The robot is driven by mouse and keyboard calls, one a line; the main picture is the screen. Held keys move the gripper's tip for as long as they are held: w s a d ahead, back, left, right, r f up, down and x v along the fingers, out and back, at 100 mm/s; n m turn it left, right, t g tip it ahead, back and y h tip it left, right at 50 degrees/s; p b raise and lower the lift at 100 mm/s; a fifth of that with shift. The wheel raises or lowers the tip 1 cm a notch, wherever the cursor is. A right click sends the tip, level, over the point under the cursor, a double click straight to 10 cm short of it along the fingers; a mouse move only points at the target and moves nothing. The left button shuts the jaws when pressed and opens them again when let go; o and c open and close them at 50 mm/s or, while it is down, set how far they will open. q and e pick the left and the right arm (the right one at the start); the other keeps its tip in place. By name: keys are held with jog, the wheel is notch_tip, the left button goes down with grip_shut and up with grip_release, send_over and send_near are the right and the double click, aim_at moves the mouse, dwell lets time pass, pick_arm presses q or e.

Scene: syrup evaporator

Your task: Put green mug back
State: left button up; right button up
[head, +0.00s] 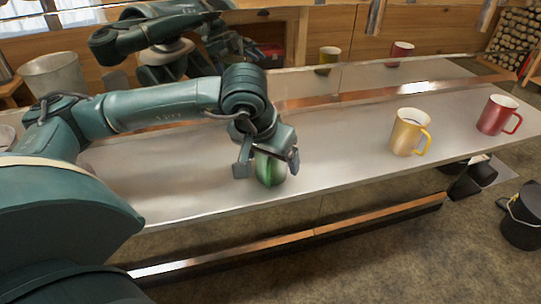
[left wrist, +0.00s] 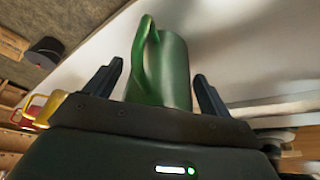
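The green mug (head: 270,170) is at the front part of the metal counter (head: 340,150), partly hidden by my left gripper (head: 266,162). In the left wrist view the mug (left wrist: 172,72) is between the two fingers of my left gripper (left wrist: 158,88), its handle toward the left finger. A gap shows between the handle and the left finger; the right finger is close to the mug's wall. The gripper looks open around the mug. I cannot tell whether the mug's base touches the counter. My right gripper does not show.
A yellow mug (head: 408,132) and a red mug (head: 495,115) stand on the counter at the right, handles to the right. A metal bucket (head: 53,75) is at the back left. A black bucket (head: 522,215) is on the floor at the right. The counter's middle is clear.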

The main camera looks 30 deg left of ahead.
aim_at(264, 174)
pick_arm(q)
jog(key=shift+r, duration=0.1)
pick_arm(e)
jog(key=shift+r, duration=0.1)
pick_arm(q)
jog(key=shift+r+p, duration=0.2)
jog(key=shift+p, duration=0.15)
jog(key=v, duration=0.6)
jog(key=shift+r+p, duration=0.2)
jog(key=shift+p, duration=0.15)
jog(key=v, duration=0.5)
jog(key=shift+s+r+p, duration=0.15)
jog(key=shift+p, duration=0.2)
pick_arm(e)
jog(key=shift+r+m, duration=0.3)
